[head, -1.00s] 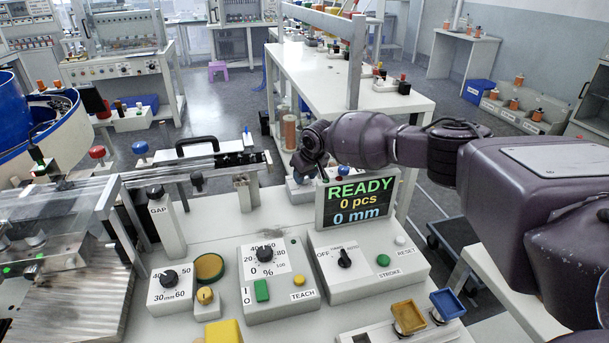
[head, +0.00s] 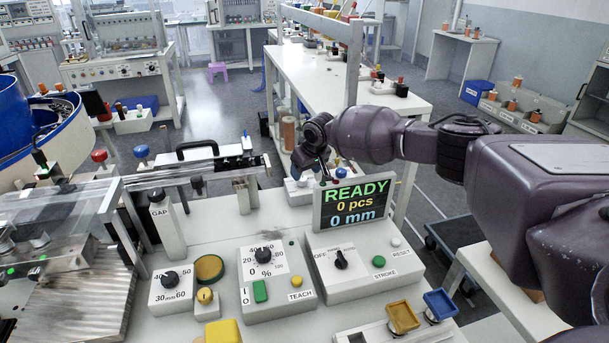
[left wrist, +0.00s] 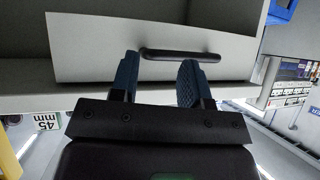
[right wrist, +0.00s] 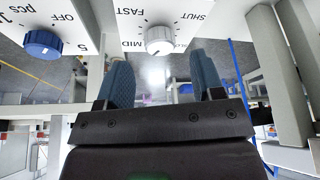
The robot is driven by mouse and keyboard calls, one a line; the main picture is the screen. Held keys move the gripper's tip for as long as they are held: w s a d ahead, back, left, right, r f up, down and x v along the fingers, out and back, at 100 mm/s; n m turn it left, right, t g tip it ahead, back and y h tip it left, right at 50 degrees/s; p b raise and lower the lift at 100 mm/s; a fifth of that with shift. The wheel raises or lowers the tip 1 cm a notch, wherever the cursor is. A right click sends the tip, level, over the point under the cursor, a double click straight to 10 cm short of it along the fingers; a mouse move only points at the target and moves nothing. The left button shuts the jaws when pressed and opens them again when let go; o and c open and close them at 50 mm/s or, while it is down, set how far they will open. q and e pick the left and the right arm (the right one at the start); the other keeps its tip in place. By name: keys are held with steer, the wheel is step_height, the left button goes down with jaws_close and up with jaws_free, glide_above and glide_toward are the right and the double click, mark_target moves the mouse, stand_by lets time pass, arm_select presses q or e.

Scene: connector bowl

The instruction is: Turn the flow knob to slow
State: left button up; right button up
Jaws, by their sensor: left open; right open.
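The right wrist view shows a pale round knob (right wrist: 159,40) on a white panel, with FAST, MID and SHUT printed around it. In the head view the right gripper (head: 308,170) is just behind the READY display; the pale knob cannot be made out there. My left gripper (left wrist: 157,78) is open before a grey drawer front with a black handle (left wrist: 180,55); it is outside the head view.
The READY display (head: 352,205) stands close in front of the right gripper.

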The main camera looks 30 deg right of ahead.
arm_select(q)
steer(key=shift+s+a+r+p, duration=0.25)
steer(key=shift+s+p, duration=0.25)
steer(key=shift+p, duration=0.25)
arm_select(e)
steer(key=v, duration=0.6)
steer(key=shift+s+r, duration=0.25)
steer(key=shift+r, duration=0.05)
